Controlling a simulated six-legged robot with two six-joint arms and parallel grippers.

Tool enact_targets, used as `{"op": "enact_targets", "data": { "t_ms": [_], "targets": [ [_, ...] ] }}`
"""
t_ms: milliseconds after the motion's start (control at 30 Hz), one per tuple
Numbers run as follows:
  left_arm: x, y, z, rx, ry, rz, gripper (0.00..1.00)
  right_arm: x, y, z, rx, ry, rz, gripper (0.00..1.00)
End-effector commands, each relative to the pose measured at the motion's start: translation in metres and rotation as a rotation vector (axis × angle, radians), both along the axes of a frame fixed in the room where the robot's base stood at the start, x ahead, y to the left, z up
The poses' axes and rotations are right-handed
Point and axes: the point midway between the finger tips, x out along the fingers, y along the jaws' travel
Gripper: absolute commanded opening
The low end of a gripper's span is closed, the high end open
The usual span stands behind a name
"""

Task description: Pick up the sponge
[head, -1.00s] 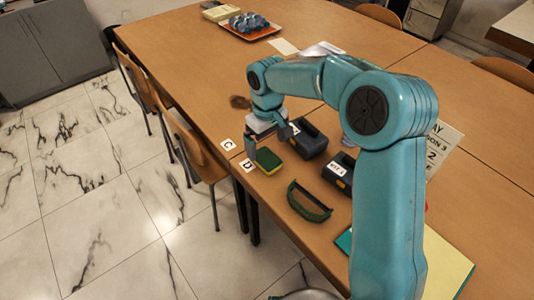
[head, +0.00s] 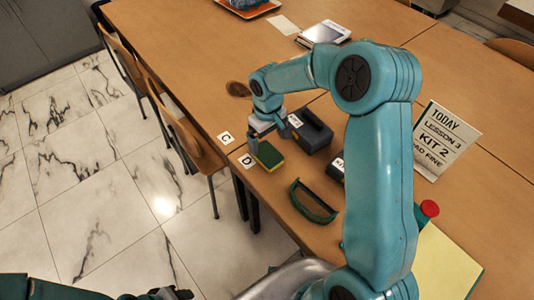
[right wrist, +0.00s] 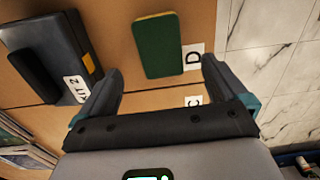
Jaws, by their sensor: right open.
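The sponge (head: 268,156), green on top with a yellow edge, lies flat near the table's left edge, beside the D card (head: 246,161). It also shows in the right wrist view (right wrist: 158,45), just beyond my fingertips. My right gripper (head: 268,134) is open and empty, above and close to the sponge. In the right wrist view its fingers (right wrist: 162,70) are spread wide, with the sponge's near end roughly between and past their tips. I see no contact. At the bottom left, part of my left gripper (head: 170,293) shows, cut by the frame edge; its jaws are unclear.
A dark labelled case (head: 312,132) stands right of the sponge, near the right finger. A green-rimmed dark object (head: 313,202) lies nearer me. The C card (head: 226,138) is left of the gripper. A chair (head: 195,145) stands by the table edge. A sign (head: 443,140) stands at right.

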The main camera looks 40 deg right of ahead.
Motion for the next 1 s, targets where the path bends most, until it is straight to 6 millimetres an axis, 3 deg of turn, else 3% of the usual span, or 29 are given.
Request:
{"op": "enact_targets", "data": {
  "t_ms": [267,533,833,1000],
  "targets": [
    [0.0,0.0,0.003,0.0,0.0,0.0,0.43,0.002,-0.001,-0.026,0.0,0.001,-0.001,0.99],
    [0.0,0.0,0.01,0.0,0.0,0.0,0.43,0.005,-0.002,-0.067,0.0,0.001,-0.001,0.99],
    [0.0,0.0,0.01,0.0,0.0,0.0,0.43,0.006,-0.002,-0.073,0.0,-0.003,-0.002,0.99],
    [0.0,0.0,0.01,0.0,0.0,0.0,0.43,0.006,-0.002,-0.073,0.0,-0.002,-0.001,0.44]
  ]
}}
